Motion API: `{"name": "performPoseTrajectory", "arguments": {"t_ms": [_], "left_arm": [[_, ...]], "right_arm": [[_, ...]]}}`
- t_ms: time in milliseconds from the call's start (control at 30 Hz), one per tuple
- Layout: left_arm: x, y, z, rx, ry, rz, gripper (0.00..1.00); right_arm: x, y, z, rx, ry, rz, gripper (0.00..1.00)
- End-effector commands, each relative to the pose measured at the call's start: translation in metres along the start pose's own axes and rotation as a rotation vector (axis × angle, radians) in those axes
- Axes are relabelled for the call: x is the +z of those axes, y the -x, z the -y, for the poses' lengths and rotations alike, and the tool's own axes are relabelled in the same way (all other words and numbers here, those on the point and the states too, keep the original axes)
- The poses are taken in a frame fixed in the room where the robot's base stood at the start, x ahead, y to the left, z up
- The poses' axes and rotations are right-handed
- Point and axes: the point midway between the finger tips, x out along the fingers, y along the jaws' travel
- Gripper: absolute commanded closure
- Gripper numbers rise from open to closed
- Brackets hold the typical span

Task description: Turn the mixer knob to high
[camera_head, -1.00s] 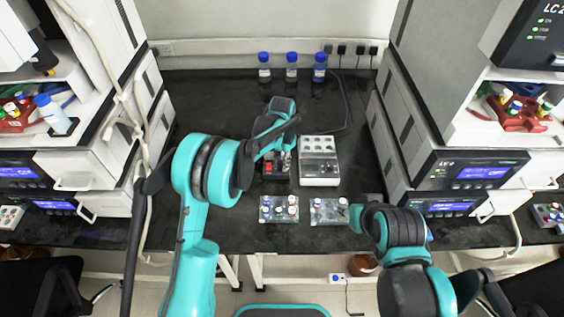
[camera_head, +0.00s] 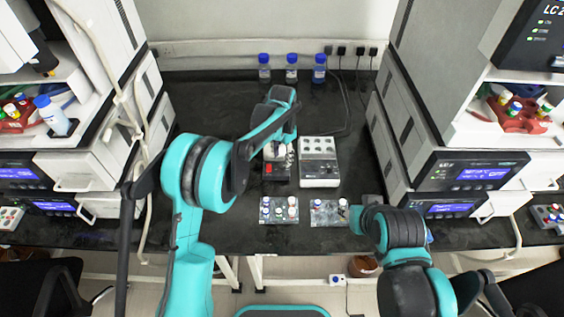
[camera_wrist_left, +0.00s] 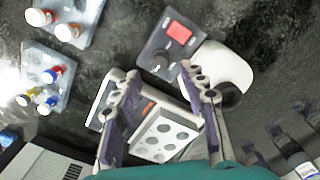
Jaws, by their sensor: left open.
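The mixer is a small dark box with a red switch (camera_head: 268,168) on its front, left of centre on the bench. In the left wrist view the mixer (camera_wrist_left: 164,45) shows its red switch and a white rounded top. Small white marks lie on its panel beside the switch. In the head view the left arm partly covers the mixer. My right gripper is mostly hidden behind its arm.
A white block with round wells (camera_head: 319,160) stands close right of the mixer. Two clear racks with coloured-cap vials, the left rack (camera_head: 279,218) and the right rack (camera_head: 328,222), lie in front. Blue-capped bottles (camera_head: 291,75) stand at the back. Instrument stacks flank the bench.

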Motion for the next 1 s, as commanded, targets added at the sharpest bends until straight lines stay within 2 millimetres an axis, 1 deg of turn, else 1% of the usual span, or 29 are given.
{"name": "performPoseTrajectory", "arguments": {"t_ms": [33,200,300,400,533,1000], "left_arm": [[0.000,0.013,0.000,0.000,0.000,0.000,0.58],[0.000,0.048,0.000,0.000,0.000,0.000,0.58],[0.000,0.063,0.000,0.000,0.000,0.000,0.58],[0.000,0.072,0.000,0.000,0.000,0.000,0.58],[0.000,0.076,0.000,0.000,0.000,0.000,0.58],[0.001,0.077,0.000,-0.001,0.001,-0.001,0.58]], "right_arm": [[0.000,0.000,0.000,0.000,0.000,0.000,0.60],[0.000,0.000,0.000,0.000,0.000,0.000,0.60],[0.000,0.000,0.000,0.000,0.000,0.000,0.60],[0.000,0.000,0.000,0.000,0.000,0.000,0.60],[0.000,0.000,0.000,0.000,0.000,0.000,0.60],[0.000,0.000,0.000,0.000,0.000,0.000,0.60]]}}
